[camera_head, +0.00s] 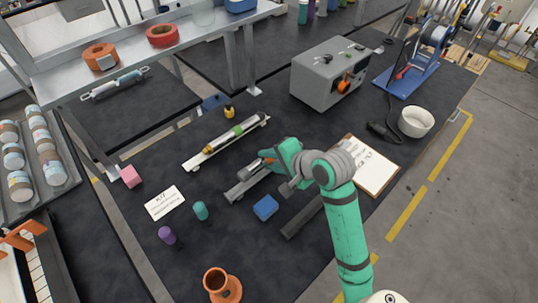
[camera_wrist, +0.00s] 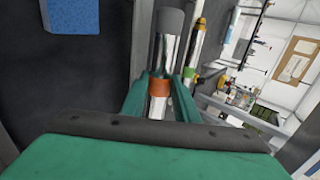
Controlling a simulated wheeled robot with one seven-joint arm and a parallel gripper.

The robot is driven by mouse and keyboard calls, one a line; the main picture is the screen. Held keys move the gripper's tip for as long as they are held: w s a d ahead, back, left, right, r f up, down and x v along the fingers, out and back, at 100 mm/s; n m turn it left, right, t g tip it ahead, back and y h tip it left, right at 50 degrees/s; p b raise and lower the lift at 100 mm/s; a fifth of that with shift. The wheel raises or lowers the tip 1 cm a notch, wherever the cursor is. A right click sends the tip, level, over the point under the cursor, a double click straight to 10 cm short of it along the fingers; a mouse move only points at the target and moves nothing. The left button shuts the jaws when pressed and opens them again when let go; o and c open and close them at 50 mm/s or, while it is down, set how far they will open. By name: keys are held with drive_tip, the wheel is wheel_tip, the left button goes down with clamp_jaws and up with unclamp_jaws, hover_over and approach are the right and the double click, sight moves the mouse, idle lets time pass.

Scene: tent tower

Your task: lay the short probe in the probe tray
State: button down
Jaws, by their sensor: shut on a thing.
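A short silver probe with a dark grey end and an orange band is between my gripper's fingers (camera_head: 270,160). Its grey end (camera_head: 246,174) points left in the head view. In the wrist view, the teal fingers (camera_wrist: 161,92) are shut around the probe (camera_wrist: 167,52) by its orange band. A narrow grey tray (camera_head: 236,193) lies under the probe; I cannot tell whether they touch. A longer probe with a green band (camera_head: 237,131) lies on a pale rail-like holder (camera_head: 194,164) behind; it also shows in the wrist view (camera_wrist: 194,45).
A blue block (camera_head: 265,207) and a dark bar (camera_head: 301,217) lie in front of my gripper. A clipboard (camera_head: 376,170) is to its right. A grey control box (camera_head: 329,75) stands behind. A white card (camera_head: 165,203) and teal cylinder (camera_head: 201,211) are left.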

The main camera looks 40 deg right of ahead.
drive_tip(key=shift+s+d+f, duration=0.15)
drive_tip(key=shift+f, duration=0.15)
drive_tip(key=shift+a+f, duration=0.2)
drive_tip(key=shift+f, duration=1.1)
drive_tip(key=shift+a, duration=0.1)
drive_tip(key=c, duration=1.4)
unclamp_jaws()
drive_tip(key=shift+o, duration=0.5)
drive_tip(key=v, duration=1.1)
drive_tip(key=shift+r, duration=0.35)
